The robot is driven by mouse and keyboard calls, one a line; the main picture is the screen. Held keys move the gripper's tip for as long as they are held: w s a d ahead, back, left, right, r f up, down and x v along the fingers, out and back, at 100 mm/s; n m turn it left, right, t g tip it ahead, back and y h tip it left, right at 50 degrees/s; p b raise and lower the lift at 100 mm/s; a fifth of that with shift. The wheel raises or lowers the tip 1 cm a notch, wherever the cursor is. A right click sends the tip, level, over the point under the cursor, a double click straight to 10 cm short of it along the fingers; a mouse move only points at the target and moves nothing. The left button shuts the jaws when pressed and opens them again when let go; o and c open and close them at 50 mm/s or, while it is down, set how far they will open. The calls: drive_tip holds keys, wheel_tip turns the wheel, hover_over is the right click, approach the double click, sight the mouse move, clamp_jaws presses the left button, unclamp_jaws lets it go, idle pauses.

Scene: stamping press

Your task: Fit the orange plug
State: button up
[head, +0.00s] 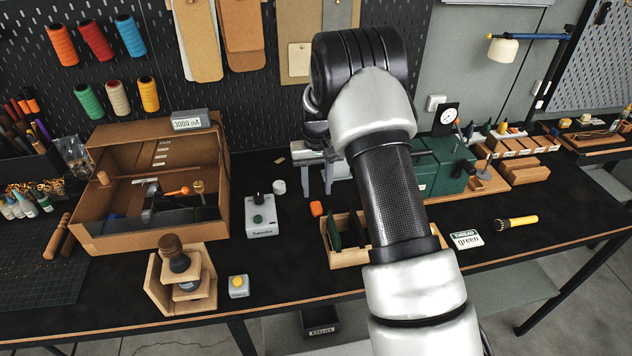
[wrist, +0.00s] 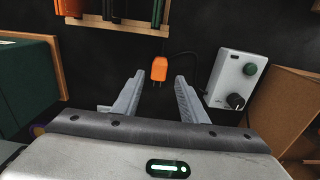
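An orange plug (head: 316,208) lies on the dark bench, right of a pale control box (head: 261,216). In the wrist view the orange plug (wrist: 160,70) has two prongs pointing toward me, and a dark cord runs from it toward the control box (wrist: 236,80). My gripper (wrist: 158,80) is open, with the plug just beyond or between its fingertips; I cannot tell its height above the bench. It holds nothing.
A wooden tray (head: 347,259) with dark green pieces stands close in front of the plug. A cardboard box (head: 150,236) with tools stands at the left. A green machine (head: 440,165) stands at the right. Some bench around the plug is clear.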

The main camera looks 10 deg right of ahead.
sight(317, 208)
wheel_tip(317, 208, down, 8)
drive_tip(key=b, duration=0.3)
drive_tip(key=shift+f+b, duration=0.15)
drive_tip(key=shift+b, duration=0.2)
drive_tip(key=shift+r, duration=0.25)
drive_tip(key=c, duration=0.9)
drive_tip(key=shift+r+p, duration=1.35)
drive_tip(key=shift+r, duration=1.2)
